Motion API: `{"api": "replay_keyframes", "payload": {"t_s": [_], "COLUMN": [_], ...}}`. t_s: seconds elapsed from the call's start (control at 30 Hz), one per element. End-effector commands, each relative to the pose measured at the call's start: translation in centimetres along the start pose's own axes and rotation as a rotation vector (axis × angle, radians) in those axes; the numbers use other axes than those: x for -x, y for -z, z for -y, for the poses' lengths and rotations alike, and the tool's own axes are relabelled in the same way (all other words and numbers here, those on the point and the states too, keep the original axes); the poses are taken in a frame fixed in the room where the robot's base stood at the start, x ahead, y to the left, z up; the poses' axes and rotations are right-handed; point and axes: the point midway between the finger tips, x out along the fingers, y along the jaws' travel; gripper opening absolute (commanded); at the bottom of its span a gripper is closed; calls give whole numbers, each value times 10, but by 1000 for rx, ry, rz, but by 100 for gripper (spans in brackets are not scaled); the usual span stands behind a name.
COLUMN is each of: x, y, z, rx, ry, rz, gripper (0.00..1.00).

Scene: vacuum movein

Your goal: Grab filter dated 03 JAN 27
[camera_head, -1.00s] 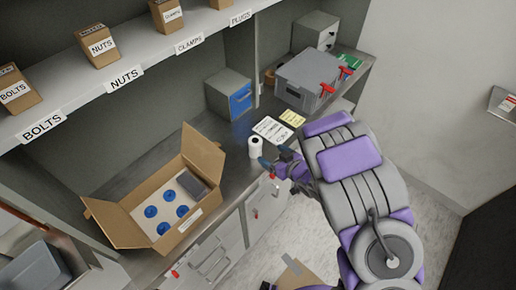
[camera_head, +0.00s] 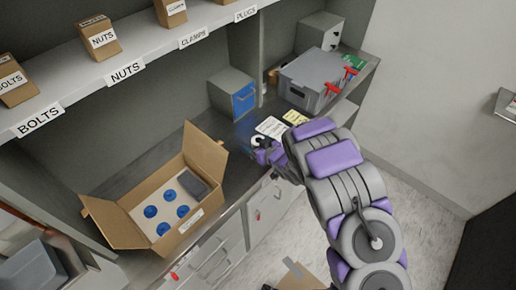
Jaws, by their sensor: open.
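No date is legible on anything here, so I cannot tell which item is the filter dated 03 JAN 27. An open cardboard box (camera_head: 118,230) stands on the counter at the lower left. It holds several round blue-topped items (camera_head: 169,195) in a pale insert, and a dark grey block (camera_head: 193,183). A small white cylinder (camera_head: 257,140) stands on the counter right of the box, mostly hidden behind my gripper. My gripper (camera_head: 260,152) is open at the cylinder; whether it touches it or surrounds it I cannot tell.
White and yellow paper sheets (camera_head: 272,127) lie behind my gripper. A grey case (camera_head: 303,88) with red-handled tools and a small cabinet with a blue drawer (camera_head: 243,99) stand further back. A labelled shelf (camera_head: 150,64) overhangs the counter.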

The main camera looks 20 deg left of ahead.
Motion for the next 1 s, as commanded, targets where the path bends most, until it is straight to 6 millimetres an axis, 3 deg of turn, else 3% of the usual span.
{"api": "replay_keyframes", "payload": {"t_s": [0.27,0.87,1.0], "x": [-1,-3,-3], "y": [0,0,-1], "z": [-2,0,-1], "rx": [-2,-1,-1], "ry": [-1,-1,-1], "rz": [-1,3,3], "gripper": [84,27,26]}}
